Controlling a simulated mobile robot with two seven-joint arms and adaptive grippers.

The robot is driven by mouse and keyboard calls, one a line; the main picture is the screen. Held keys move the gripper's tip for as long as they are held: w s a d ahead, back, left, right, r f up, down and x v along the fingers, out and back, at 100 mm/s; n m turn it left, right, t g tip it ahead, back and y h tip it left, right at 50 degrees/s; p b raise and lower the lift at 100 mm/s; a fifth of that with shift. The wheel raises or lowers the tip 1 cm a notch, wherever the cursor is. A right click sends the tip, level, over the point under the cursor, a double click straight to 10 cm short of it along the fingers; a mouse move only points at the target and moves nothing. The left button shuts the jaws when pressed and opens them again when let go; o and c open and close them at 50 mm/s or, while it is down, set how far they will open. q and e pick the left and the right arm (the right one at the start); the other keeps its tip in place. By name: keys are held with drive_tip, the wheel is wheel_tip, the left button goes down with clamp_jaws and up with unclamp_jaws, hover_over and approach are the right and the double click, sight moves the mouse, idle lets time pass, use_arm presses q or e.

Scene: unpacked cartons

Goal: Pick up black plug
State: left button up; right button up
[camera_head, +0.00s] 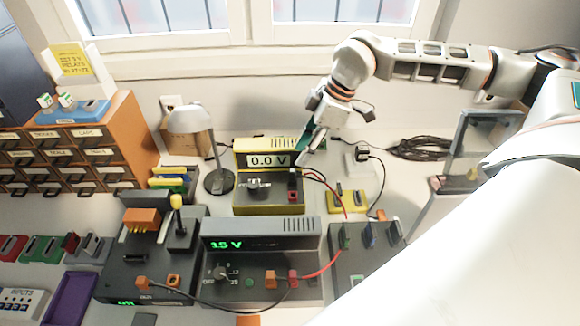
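A small black plug (362,155) with a dark cable sits at a white block (354,163) on the table, right of the yellow meter. Another dark plug with a red part (292,183) stands at the right front of the yellow meter (241,160), which reads 0.0 V. My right gripper (305,150) reaches down from above, over the meter's right side and left of the white block. Its fingers overlap in this view, so their gap and anything between them are unclear. My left gripper is not in view.
A grey supply (215,243) reading 15 V stands in front of the meter, with red and black leads. A lamp (219,181) and a drawer cabinet (70,150) are at left. A coiled black cable (422,149) lies at right. My white arm covers the lower right.

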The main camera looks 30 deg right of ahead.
sight(293, 170)
drive_tip(key=x, duration=0.4)
drive_tip(key=p+x, duration=0.1)
drive_tip(key=x, duration=0.1)
drive_tip(key=shift+s+a, duration=0.35)
drive_tip(key=shift+s, duration=0.05)
drive_tip(key=shift+w+a+f, duration=0.15)
drive_tip(key=shift+f, duration=0.5)
drive_tip(key=c, duration=0.9)
